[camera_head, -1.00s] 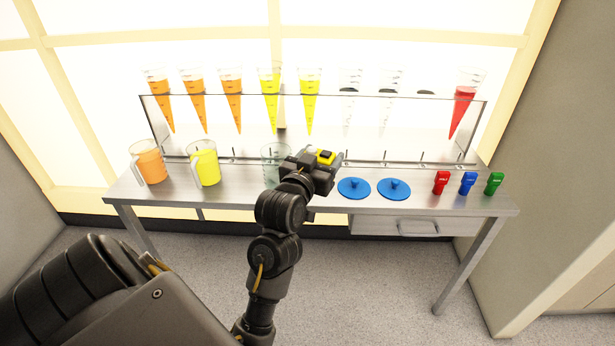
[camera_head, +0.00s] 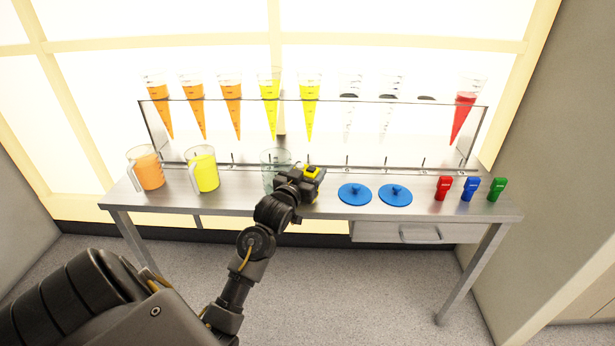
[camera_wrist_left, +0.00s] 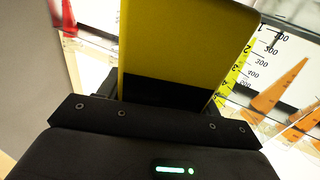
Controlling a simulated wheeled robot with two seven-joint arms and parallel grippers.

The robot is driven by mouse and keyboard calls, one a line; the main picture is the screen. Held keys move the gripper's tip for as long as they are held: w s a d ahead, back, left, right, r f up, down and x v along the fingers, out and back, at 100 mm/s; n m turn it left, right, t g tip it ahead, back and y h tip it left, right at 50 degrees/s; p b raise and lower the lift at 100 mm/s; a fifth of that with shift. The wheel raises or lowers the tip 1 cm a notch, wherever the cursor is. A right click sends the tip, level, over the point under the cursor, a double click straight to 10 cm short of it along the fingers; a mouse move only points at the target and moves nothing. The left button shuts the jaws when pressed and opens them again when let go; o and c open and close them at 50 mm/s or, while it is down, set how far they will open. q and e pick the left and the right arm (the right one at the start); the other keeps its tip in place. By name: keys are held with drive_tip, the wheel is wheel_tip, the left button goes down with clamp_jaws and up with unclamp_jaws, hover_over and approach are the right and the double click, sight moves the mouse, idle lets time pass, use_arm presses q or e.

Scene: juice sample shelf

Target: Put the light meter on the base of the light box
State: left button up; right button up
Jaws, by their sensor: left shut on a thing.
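The light meter (camera_head: 312,171) is a yellow block with a dark part, and my left gripper (camera_head: 307,180) is shut on it. In the left wrist view the meter (camera_wrist_left: 180,40) fills the space in front of the jaws, its yellow face towards the camera. The gripper is over the metal bench, just right of the empty clear jug (camera_head: 270,160). A long clear-fronted rack, seemingly the light box (camera_head: 330,128), stands behind it, with a narrow metal base (camera_head: 375,170) along its foot. I cannot tell the gap between meter and base. My right gripper is not in view.
Cones of orange, yellow, clear and red liquid hang in the rack. Orange (camera_head: 148,170) and yellow (camera_head: 204,172) jugs stand left on the bench (camera_head: 235,200). Two blue lids (camera_head: 355,194) and red, blue and green handled items (camera_head: 443,188) lie right.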

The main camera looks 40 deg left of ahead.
use_arm(q)
drive_tip(key=shift+f, duration=0.55)
drive_tip(key=shift+f, duration=0.15)
drive_tip(key=o, duration=1)
